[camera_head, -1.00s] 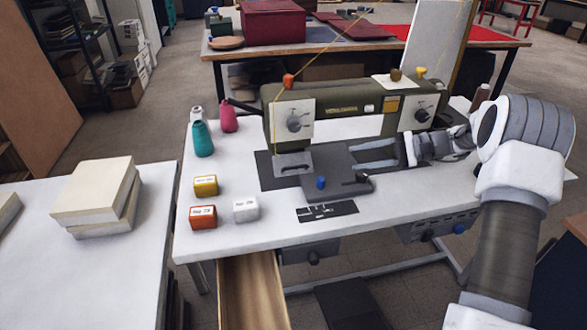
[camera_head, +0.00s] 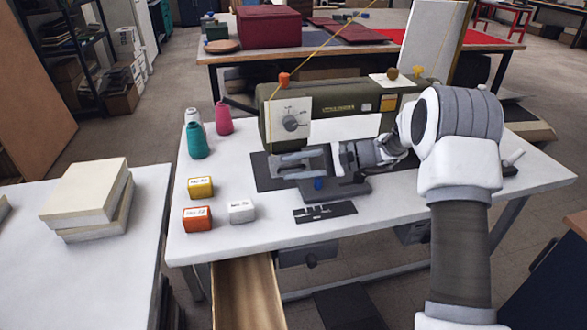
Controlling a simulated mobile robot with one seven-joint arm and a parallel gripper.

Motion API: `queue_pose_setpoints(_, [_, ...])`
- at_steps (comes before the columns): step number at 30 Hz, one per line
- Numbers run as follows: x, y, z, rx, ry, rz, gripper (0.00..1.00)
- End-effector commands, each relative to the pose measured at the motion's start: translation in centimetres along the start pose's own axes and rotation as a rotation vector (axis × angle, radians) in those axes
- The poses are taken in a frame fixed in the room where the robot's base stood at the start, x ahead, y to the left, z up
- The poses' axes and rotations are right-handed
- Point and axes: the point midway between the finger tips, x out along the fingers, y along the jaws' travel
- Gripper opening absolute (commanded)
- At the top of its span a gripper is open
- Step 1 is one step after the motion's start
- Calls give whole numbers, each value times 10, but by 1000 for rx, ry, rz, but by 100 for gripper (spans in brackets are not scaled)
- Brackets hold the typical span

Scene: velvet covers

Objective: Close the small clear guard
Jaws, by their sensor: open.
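The olive-green sewing machine (camera_head: 340,109) stands on the white table. The small clear guard cannot be made out; the machine's needle area at its left end is largely hidden behind my gripper. My gripper (camera_head: 276,167) is open, its two fingers pointing left in front of the machine's left end, above the dark grey bed plate (camera_head: 345,192). Nothing shows between the fingers. I cannot tell whether a finger touches the machine. A blue knob (camera_head: 318,184) sits on the plate just below the gripper.
Thread cones, teal (camera_head: 196,141) and pink (camera_head: 224,119), stand left of the machine. Yellow (camera_head: 200,187), orange (camera_head: 197,218) and white (camera_head: 241,211) boxes sit at the table's front left. An open wooden drawer (camera_head: 250,292) juts out below. A yellow thread (camera_head: 315,50) runs upward.

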Motion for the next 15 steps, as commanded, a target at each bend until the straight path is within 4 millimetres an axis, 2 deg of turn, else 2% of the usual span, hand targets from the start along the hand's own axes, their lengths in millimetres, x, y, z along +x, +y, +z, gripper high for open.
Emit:
queue_pose_setpoints(7, [1,0,0,0,0,0,42])
queue_pose_setpoints(8, [1,0,0,0,0,0,39])
queue_pose_setpoints(14, [1,0,0,0,0,-1,3])
queue_pose_setpoints(15, [0,0,0,0,0,-1,0])
